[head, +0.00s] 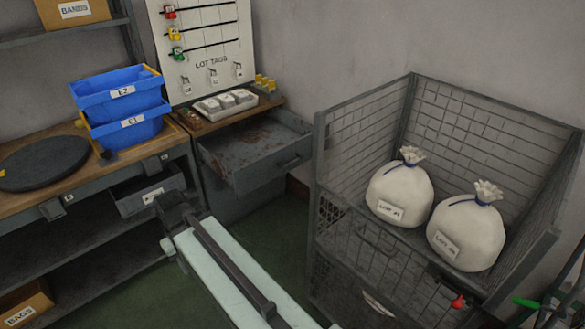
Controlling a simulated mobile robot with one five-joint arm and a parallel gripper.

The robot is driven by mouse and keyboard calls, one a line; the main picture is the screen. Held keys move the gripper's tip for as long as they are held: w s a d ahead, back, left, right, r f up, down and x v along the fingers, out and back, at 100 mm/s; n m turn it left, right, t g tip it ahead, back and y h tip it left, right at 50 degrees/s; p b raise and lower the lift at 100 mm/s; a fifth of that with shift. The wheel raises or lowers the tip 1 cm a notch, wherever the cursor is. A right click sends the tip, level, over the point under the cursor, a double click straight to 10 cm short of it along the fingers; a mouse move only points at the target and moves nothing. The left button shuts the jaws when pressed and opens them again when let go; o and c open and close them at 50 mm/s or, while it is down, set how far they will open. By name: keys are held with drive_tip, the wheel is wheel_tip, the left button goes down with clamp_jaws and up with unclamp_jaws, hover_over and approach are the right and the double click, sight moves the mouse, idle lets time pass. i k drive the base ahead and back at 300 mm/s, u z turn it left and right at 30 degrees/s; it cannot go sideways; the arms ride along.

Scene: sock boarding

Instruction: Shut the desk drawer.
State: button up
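The desk drawer (262,172) is pulled out from under the small desk (213,120), left of centre in the head view. It is a grey metal drawer with worn, reddish-brown stains on its inside floor, which looks empty. A handle (290,162) is on its front panel. My pale green arm reaches up from the bottom edge. The dark end of my arm, with my gripper (174,205), is in front of the drawer and lower left of it, apart from its front in the picture. Its fingers are too dark and small to read as open or shut.
A wire cage (330,190) with two tied white sacks (399,190) stands right of the drawer. A workbench (30,150) at left holds stacked blue bins (125,128) and a dark round disc (42,163). A smaller labelled drawer (150,193) sits below it. Green floor shows between.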

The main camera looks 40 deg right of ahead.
sight(273, 141)
drive_tip(key=u, duration=1.05)
drive_tip(key=i, duration=1.6)
drive_tip(key=z, duration=2.85)
drive_tip(key=k, duration=0.75)
drive_tip(key=z, duration=0.25)
drive_tip(key=i, duration=0.7)
